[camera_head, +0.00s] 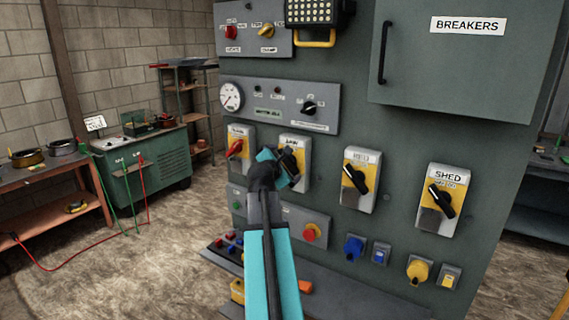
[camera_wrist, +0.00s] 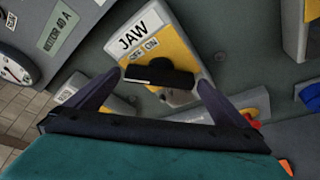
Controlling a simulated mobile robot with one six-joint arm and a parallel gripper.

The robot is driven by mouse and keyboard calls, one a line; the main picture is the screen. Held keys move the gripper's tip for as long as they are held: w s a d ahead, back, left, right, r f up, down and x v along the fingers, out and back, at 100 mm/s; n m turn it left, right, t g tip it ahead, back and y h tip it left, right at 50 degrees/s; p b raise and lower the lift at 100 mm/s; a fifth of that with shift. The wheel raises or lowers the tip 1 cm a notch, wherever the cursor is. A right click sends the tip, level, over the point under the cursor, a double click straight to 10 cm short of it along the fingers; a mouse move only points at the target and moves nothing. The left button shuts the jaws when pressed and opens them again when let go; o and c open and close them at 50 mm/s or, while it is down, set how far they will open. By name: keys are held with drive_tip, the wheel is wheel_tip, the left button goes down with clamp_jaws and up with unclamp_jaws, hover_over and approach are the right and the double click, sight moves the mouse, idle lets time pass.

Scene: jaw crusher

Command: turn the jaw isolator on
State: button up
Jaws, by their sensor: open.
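The jaw isolator (camera_head: 295,141) is a yellow and grey switch plate on the green panel, partly hidden by my gripper in the head view. In the wrist view its plate (camera_wrist: 178,42) reads JAW, with OFF and ON marks below. Its black handle (camera_wrist: 158,74) lies nearly level across the picture, tilted slightly down to the right. My gripper (camera_wrist: 159,79) is open, with one finger on each side of the handle. I cannot tell whether the fingers touch it. In the head view my gripper (camera_head: 280,167) is at the isolator, its fingertips partly hidden.
A red-handled isolator (camera_head: 237,149) sits close to the left. A red push button (camera_head: 310,232) is below, and a black selector knob (camera_head: 309,107) above. A shelf edge (camera_head: 345,298) juts out under the panel.

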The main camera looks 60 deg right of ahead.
drive_tip(key=shift+d, duration=0.15)
drive_tip(key=shift+f, duration=0.1)
drive_tip(key=c, duration=0.9)
